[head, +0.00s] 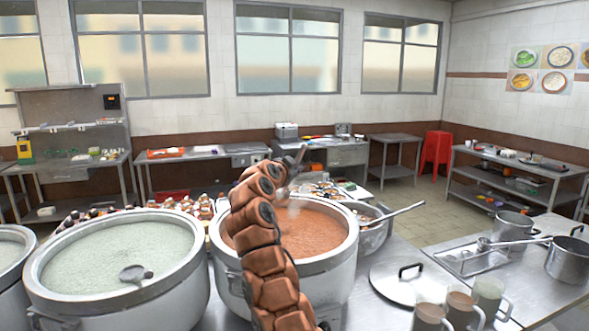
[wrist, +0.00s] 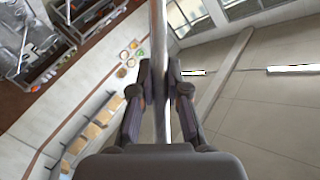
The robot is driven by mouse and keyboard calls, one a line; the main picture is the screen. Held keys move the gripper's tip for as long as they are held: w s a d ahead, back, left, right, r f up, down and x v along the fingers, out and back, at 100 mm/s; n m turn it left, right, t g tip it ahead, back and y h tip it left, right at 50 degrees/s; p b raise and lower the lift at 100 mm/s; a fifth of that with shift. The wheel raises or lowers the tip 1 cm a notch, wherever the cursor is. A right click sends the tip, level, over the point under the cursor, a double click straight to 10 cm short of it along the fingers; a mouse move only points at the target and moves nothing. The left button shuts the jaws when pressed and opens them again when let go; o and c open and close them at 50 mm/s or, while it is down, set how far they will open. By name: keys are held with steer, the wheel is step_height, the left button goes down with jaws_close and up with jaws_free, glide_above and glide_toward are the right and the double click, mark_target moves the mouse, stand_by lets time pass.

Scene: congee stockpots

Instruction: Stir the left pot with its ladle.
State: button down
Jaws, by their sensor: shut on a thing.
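The pot of pale green congee (head: 190,270) stands at the left in the head view, with a dark ladle head (head: 135,273) at its surface. A pot of orange-red congee (head: 340,275) stands to its right, partly hidden by my arm. Another pale pot (head: 8,285) is cut off at the left edge. My gripper (wrist: 160,85) is shut on a straight metal rod (wrist: 160,45), which looks like a ladle handle. In the head view my gripper (head: 290,178) is above the far side of the orange-red pot. The rod's lower end is hidden.
A metal bowl with a ladle (head: 395,215) stands right of the orange-red pot. A lid (head: 405,280), several mugs (head: 465,308) and saucepans (head: 568,260) occupy the right counter. Condiment jars (head: 195,207) crowd behind the pots.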

steer(key=shift+m+t+h, duration=0.3)
steer(key=shift+m+t, duration=0.2)
steer(key=shift+t+p, duration=0.3)
